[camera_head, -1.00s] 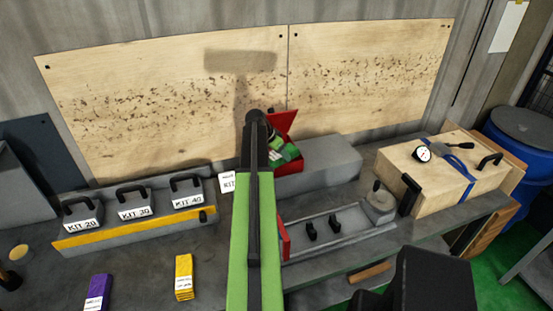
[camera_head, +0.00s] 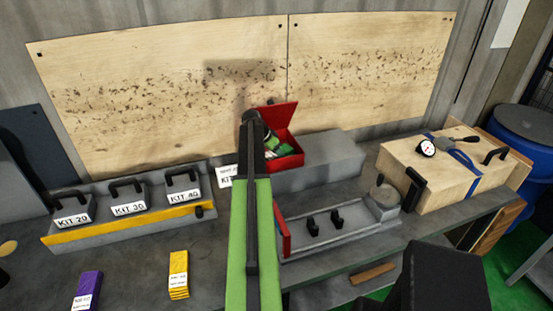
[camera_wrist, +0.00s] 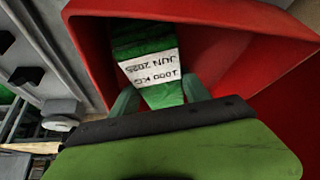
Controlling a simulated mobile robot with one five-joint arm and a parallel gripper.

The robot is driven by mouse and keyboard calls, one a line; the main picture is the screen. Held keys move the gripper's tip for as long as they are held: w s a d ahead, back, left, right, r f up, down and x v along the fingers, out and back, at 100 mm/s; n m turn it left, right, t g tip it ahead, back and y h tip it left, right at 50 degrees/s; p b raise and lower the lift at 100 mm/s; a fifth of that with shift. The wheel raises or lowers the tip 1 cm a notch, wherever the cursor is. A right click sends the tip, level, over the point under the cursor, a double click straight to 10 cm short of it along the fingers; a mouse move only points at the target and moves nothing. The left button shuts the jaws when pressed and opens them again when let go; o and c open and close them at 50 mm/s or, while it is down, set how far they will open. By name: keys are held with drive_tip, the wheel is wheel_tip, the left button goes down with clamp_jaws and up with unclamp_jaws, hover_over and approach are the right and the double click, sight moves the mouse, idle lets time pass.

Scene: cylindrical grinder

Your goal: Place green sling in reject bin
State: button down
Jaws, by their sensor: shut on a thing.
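The green sling (camera_wrist: 146,62) has a white label reading "1000 KG JUN 2025". In the wrist view it sits between the two fingers of my gripper (camera_wrist: 168,95), which is shut on it. The red bin (camera_wrist: 235,62) surrounds the sling in that view, its walls rising on both sides. In the head view the red bin (camera_head: 291,160) stands with its lid up, and the green sling (camera_head: 272,145) shows at its opening, partly hidden by my arm. Whether the sling touches the bin floor cannot be told.
A grey block (camera_head: 325,160) stands right of the bin. A grey rack with labelled kits (camera_head: 128,204) is at the left. A purple sling (camera_head: 88,290) and a yellow sling (camera_head: 178,274) lie in front. A wooden crate (camera_head: 440,172) with a gauge is at the right.

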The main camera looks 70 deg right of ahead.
drive_tip(key=shift+w+d+f, duration=0.1)
drive_tip(key=shift+w+d, duration=0.1)
drive_tip(key=shift+d, duration=0.05)
drive_tip(key=shift+f, duration=0.2)
drive_tip(key=c, duration=0.5)
unclamp_jaws()
drive_tip(key=p+v, duration=1)
drive_tip(key=v, duration=0.1)
drive_tip(key=shift+r+p, duration=0.3)
drive_tip(key=shift+r, duration=0.2)
drive_tip(key=shift+w+a+r, duration=0.1)
drive_tip(key=shift+a+r, duration=0.15)
drive_tip(key=shift+f, duration=0.1)
